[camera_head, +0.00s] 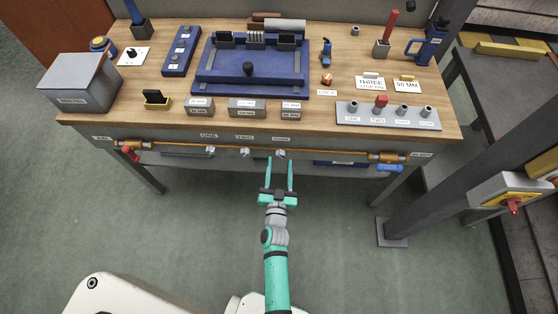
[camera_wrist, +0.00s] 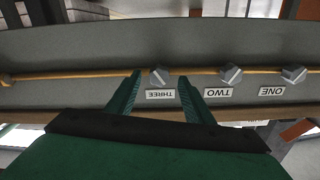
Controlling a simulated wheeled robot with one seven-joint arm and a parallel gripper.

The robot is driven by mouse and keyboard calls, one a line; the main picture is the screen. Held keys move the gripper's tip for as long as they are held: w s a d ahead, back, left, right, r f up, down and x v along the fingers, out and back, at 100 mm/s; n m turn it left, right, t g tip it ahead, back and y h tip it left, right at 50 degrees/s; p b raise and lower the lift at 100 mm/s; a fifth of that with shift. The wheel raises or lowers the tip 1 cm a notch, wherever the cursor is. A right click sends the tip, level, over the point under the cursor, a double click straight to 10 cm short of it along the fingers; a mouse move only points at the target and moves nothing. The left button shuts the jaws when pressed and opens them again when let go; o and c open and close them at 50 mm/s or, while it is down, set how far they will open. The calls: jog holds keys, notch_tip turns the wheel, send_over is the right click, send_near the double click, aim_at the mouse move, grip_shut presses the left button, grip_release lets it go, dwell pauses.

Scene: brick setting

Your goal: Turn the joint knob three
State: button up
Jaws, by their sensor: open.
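Knob three (camera_wrist: 160,76) is a grey faceted knob on the front panel below the table edge, with a label reading THREE (camera_wrist: 160,94) beside it. It also shows in the head view (camera_head: 280,153), the rightmost of three knobs in a row. My gripper (camera_head: 281,160) is open, its two green fingers pointing at the panel, one on each side of knob three. In the wrist view the fingers (camera_wrist: 157,80) stand left and right of the knob with gaps on both sides. I cannot tell whether the tips reach as deep as the knob.
Knob two (camera_wrist: 230,76) and knob one (camera_wrist: 293,75) sit on the same copper pipe (camera_head: 185,147). A red valve handle (camera_head: 131,153) is at the pipe's left end and a blue one (camera_head: 389,168) at its right. The workbench top (camera_head: 140,85) holds several tools and blocks.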

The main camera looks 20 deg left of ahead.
jog(key=shift+x, duration=1.1)
jog(key=c, duration=1)
jog(key=shift+a, duration=0.15)
jog(key=shift+c, duration=0.2)
jog(key=shift+m, duration=0.4)
jog(key=m, duration=0.4)
jog(key=shift+m, duration=0.4)
jog(key=m, duration=0.6)
jog(key=shift+m, duration=0.4)
